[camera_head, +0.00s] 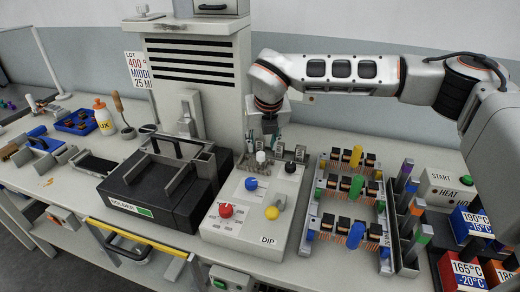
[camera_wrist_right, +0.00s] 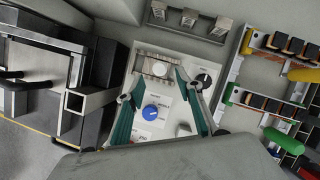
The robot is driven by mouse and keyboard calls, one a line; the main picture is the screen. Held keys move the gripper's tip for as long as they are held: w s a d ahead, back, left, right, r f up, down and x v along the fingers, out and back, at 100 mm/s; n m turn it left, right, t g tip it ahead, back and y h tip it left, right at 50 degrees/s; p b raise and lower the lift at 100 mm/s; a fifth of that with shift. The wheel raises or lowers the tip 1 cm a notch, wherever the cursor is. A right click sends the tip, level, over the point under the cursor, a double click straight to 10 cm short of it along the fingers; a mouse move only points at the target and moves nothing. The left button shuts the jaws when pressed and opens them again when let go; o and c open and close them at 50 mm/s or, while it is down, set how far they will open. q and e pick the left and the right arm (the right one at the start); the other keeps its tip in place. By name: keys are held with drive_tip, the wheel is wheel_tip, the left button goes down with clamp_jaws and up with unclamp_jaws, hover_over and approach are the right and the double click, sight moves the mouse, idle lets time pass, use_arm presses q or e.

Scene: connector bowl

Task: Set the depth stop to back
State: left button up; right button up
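The grey dip control box (camera_head: 240,238), marked DIP, stands mid-bench. A white knob (camera_head: 261,157) sits in a metal slide at its back edge; the wrist view shows this white knob (camera_wrist_right: 160,68) from above. A black knob (camera_head: 290,167) is to its right, a blue knob (camera_head: 251,184) in front. Small labels are unreadable, so I cannot tell which control is the depth stop. My right gripper (camera_head: 267,143) hangs above the back of the box. In the wrist view its teal fingers (camera_wrist_right: 154,88) are spread apart with nothing between them. My left gripper is not in view.
A red knob (camera_head: 225,211), yellow knob (camera_head: 272,213) and grey lever (camera_head: 280,201) are on the box's front. The black solder unit (camera_head: 150,205) stands left. Racks of connectors (camera_head: 345,210) stand close on the right. A tall vented housing (camera_head: 195,75) rises behind.

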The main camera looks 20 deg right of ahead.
sight(261, 154)
drive_tip(key=shift+x, duration=2.7)
clamp_jaws()
